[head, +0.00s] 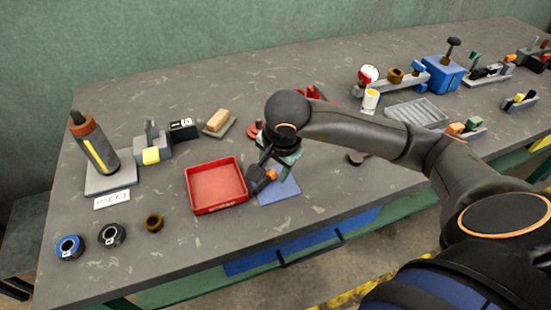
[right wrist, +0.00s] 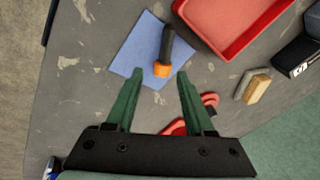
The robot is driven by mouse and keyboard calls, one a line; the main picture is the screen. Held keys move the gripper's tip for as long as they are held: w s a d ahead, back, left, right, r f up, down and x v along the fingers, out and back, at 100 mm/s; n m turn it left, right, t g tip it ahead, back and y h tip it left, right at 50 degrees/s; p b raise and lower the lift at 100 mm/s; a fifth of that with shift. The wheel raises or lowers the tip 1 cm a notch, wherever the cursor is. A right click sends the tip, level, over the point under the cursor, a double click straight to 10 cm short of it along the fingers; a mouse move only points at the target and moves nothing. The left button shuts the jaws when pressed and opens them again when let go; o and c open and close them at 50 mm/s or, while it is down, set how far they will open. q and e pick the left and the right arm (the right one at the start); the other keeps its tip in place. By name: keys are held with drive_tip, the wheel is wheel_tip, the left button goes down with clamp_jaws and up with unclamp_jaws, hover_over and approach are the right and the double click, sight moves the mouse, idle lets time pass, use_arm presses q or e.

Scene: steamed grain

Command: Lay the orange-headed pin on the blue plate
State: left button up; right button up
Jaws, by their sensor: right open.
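The orange-headed pin has a dark shaft and an orange head (head: 272,174); it also shows in the right wrist view (right wrist: 167,45). It appears to lie on the blue plate (head: 283,194), with the shaft end close to the plate edge nearest the red tray. The blue plate also shows in the right wrist view (right wrist: 135,50). My right gripper (head: 277,166) is above the plate's back side. In the right wrist view its green fingers (right wrist: 159,76) are open and apart, with the orange head in line with the gap and nothing gripped. My left gripper is out of view.
An empty red tray (head: 216,208) stands just left of the plate. Red parts (right wrist: 210,101) lie partly hidden under my gripper. A wooden block (head: 217,120) and a black box (head: 183,130) stand behind the tray. The table's front edge is close to the plate.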

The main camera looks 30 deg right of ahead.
drive_tip(key=v, duration=1.2)
drive_tip(key=shift+p, duration=0.4)
drive_tip(key=shift+r, duration=0.1)
